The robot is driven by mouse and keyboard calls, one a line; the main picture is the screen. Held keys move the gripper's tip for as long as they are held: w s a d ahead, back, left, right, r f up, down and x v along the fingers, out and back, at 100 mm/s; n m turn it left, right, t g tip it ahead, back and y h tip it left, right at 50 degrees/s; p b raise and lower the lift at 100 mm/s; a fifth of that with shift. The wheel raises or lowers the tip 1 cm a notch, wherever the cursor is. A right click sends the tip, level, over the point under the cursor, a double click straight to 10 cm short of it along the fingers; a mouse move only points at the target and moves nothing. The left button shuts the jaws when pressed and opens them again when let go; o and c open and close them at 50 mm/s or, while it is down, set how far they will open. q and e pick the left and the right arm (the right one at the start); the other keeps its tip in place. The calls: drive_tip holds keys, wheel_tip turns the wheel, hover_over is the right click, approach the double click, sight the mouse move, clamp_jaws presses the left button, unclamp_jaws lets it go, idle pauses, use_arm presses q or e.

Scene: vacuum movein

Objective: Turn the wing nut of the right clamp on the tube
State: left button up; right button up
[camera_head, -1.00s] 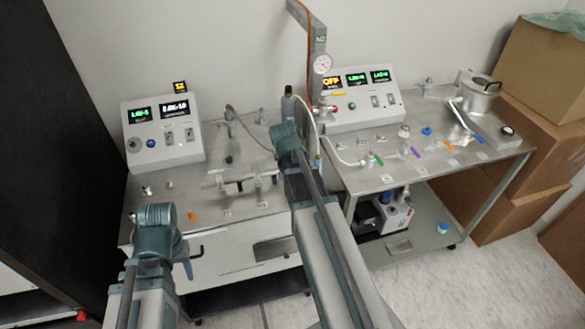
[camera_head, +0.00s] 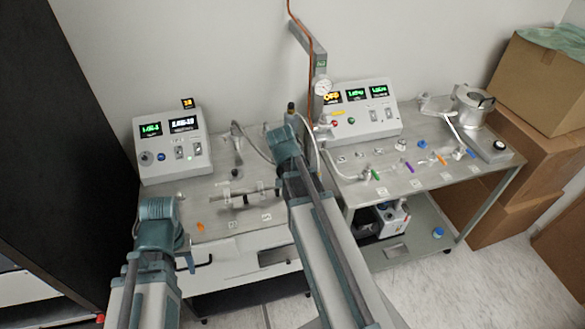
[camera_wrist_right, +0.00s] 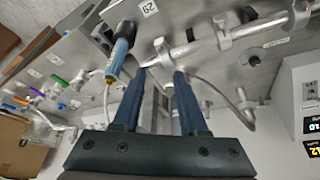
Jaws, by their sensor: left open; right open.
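The metal tube (camera_head: 246,199) lies on the left bench, held by small clamps. In the right wrist view the tube (camera_wrist_right: 265,28) runs from the middle to the upper right. Its right clamp (camera_wrist_right: 162,48) appears just beyond my fingertips there; its wing nut is too small to make out. My right gripper (camera_wrist_right: 157,78) is open, its two fingers apart with nothing between them. In the head view my right arm covers the area beside the tube's right end. My left gripper (camera_head: 188,260) is low at the bench's front left, mostly hidden behind its wrist, away from the tube.
A control box (camera_head: 173,145) stands behind the tube, with a grey hose to its right. A blue-bodied torch-like tool (camera_wrist_right: 115,60) hangs left of my right fingers. The right bench (camera_head: 425,178) carries coloured valves and another control box (camera_head: 357,110). Cardboard boxes (camera_head: 540,85) stand far right.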

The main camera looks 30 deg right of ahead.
use_arm(q)
wheel_tip(320, 180, up, 3)
drive_tip(key=shift+f+p, duration=0.1)
drive_tip(key=shift+p, duration=0.75)
use_arm(e)
drive_tip(key=v, duration=0.3)
drive_tip(key=shift+c, duration=0.5)
use_arm(q)
wheel_tip(320, 180, up, 3)
drive_tip(key=p, duration=0.2)
drive_tip(key=shift+f+p, duration=0.1)
drive_tip(key=shift+p, duration=0.25)
use_arm(e)
drive_tip(key=w+d+g+y, duration=0.1)
drive_tip(key=w+d+r+g+y, duration=0.1)
drive_tip(key=w+d+g+y, duration=0.1)
drive_tip(key=shift+w+d, duration=0.2)
drive_tip(key=shift+d, duration=0.05)
use_arm(q)
drive_tip(key=shift+f, duration=0.1)
